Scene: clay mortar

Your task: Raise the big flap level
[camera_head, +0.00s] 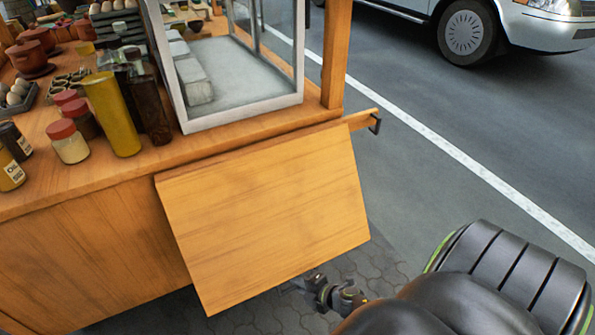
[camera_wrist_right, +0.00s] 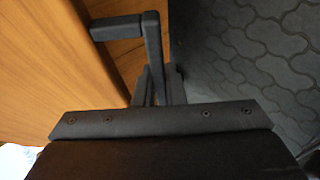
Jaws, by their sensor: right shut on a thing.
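The big flap (camera_head: 262,215) is a plain wooden board hanging from the edge of the cart's counter. It slopes down and outward, its lower edge standing off the cart's side. My right gripper (camera_head: 305,286) is at the flap's lower edge, right of its middle. In the right wrist view, its fingers (camera_wrist_right: 158,85) are shut on a dark angled handle (camera_wrist_right: 153,50) beside the wooden surface. The handle is hidden in the head view. My left gripper is not in view.
The wooden counter (camera_head: 165,158) carries a glass case (camera_head: 235,75), a yellow bottle (camera_head: 113,115) and red-lidded jars (camera_head: 68,142). A short wooden bar with a dark bracket (camera_head: 375,122) juts from the counter's right end. Paving is clear below; a silver car (camera_head: 530,28) stands on the road.

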